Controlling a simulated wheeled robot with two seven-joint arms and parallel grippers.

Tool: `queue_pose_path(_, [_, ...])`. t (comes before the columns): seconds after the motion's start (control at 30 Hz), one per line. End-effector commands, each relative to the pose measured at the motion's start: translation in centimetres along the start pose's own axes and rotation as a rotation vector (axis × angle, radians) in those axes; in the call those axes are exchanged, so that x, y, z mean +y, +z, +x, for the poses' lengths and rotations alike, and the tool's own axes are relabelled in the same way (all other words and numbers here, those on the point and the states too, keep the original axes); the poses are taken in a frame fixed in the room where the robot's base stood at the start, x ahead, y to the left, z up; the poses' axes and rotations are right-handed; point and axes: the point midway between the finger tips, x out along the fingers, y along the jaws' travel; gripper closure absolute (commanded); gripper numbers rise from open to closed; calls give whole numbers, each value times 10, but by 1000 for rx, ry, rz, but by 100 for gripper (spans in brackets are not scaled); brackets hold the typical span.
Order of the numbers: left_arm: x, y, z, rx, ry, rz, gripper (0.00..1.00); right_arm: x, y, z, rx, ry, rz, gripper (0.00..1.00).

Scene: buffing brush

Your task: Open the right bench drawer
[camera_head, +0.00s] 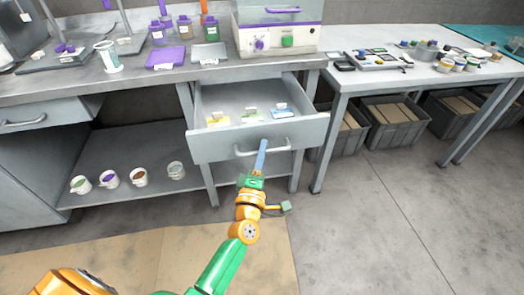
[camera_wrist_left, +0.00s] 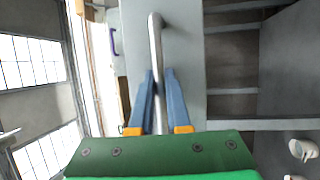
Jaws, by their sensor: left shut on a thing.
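The right bench drawer (camera_head: 225,149) is a grey metal drawer pulled out from under the bench, with its inside open to view. A few small items with coloured cards, yellow, green and blue, lie in it. A bar handle (camera_head: 275,148) runs across its front. My left gripper (camera_head: 262,150) is at the middle of this handle, shut on it. In the left wrist view the blue fingers (camera_wrist_left: 158,90) stand on either side of the handle bar (camera_wrist_left: 155,45). My right gripper is not in view.
A closed left drawer (camera_head: 40,118) is at the left. Several cups (camera_head: 138,177) stand on the lower shelf (camera_head: 120,150). Dark crates (camera_head: 395,130) sit under the side table (camera_head: 400,78). Floor in front of the drawer is clear apart from a tan mat (camera_head: 150,255).

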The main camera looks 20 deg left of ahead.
Motion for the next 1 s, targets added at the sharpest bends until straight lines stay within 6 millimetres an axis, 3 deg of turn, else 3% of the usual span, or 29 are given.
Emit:
queue_pose_path(0.17, [0, 0, 0, 0, 1, -1, 100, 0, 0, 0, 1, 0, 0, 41])
queue_pose_path(0.2, [0, 0, 0, 0, 1, -1, 74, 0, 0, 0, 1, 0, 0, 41])
queue_pose_path(0.23, [0, 0, 0, 0, 1, -1, 73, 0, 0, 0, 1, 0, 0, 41])
queue_pose_path(0.53, [0, 0, -3, 0, -1, 0, 73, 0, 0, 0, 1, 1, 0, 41])
queue_pose_path(0.8, [-2, 1, -57, -1, -2, 1, 73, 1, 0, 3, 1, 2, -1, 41])
queue_pose_path(1.0, [0, 1, -71, 0, 0, -1, 73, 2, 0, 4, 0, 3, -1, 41])
